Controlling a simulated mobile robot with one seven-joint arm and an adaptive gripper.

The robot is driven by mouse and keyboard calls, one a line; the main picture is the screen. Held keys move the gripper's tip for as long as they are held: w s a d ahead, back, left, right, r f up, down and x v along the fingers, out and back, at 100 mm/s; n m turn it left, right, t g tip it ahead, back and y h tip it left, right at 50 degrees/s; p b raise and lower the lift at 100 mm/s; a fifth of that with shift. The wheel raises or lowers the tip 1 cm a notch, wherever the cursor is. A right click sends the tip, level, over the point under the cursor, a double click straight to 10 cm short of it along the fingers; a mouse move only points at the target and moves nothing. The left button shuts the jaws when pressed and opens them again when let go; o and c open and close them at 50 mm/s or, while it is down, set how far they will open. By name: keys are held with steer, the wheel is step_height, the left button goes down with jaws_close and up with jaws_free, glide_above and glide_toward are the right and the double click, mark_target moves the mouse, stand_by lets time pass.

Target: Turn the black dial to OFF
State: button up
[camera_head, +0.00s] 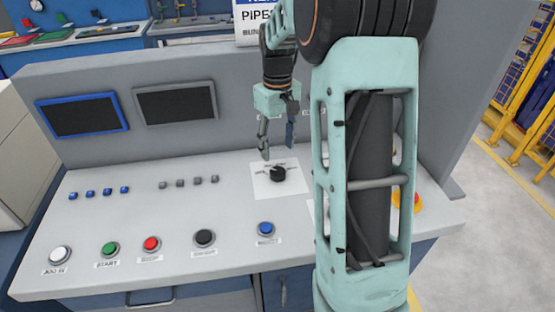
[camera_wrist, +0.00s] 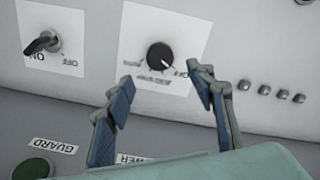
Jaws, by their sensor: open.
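The black dial (camera_head: 278,174) sits on a white label plate on the sloped console, right of the middle. In the wrist view the dial (camera_wrist: 160,56) is a round black knob with a pale pointer mark, and its plate has an OFF label at its right side. My gripper (camera_head: 278,155) is above and just behind the dial, fingers pointing down and apart. In the wrist view my gripper (camera_wrist: 160,80) is open with blue-padded fingers; the dial lies beyond the gap between the tips. I see no contact between fingers and dial.
A second switch (camera_wrist: 42,43) with ON and OFF labels is near the dial in the wrist view. Blue (camera_head: 265,229), black (camera_head: 204,238), red (camera_head: 151,244), green (camera_head: 109,249) and white (camera_head: 60,254) buttons line the console front. Two screens (camera_head: 175,102) stand behind. My arm hides the console's right part.

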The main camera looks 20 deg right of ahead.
steer(key=shift+r, duration=1.9)
